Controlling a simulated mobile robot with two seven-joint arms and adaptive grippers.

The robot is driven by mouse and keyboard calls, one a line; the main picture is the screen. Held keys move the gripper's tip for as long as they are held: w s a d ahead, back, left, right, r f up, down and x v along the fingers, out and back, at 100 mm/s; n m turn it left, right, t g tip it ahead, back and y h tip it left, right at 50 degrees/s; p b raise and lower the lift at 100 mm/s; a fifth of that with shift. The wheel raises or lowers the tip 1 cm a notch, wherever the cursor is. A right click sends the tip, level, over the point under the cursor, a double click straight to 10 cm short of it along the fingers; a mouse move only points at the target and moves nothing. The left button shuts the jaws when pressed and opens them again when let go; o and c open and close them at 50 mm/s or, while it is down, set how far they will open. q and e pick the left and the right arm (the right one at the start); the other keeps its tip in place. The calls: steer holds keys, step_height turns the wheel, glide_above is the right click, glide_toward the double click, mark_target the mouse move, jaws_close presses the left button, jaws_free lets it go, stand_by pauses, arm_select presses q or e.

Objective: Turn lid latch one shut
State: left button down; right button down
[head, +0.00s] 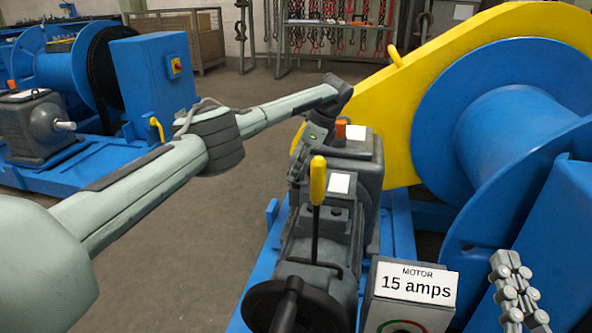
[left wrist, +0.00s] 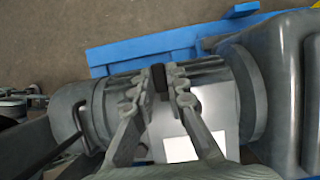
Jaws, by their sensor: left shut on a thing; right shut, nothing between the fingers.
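My left gripper (left wrist: 168,78) is over the grey motor (left wrist: 212,78) in the left wrist view, its two fingers closed on a small dark block (left wrist: 159,84). The block stands beside a white label (left wrist: 180,150); I cannot tell for certain that it is lid latch one. In the head view the left arm reaches in from the left and bends down at the motor's far left side, where the fingertips are hard to make out. My right gripper (head: 516,287) is at the lower right of the head view, shut and empty.
A lever with a yellow grip (head: 318,180) stands upright over the motor, behind a black handwheel (head: 290,304). A "MOTOR 15 amps" panel (head: 414,283) stands at front right. A yellow guard (head: 400,125) and a blue drum (head: 500,130) fill the right.

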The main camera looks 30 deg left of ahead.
arm_select(q)
steer(key=c, duration=1.8)
jaws_free()
steer(key=v, duration=1.2)
steer(key=shift+s+a, duration=0.1)
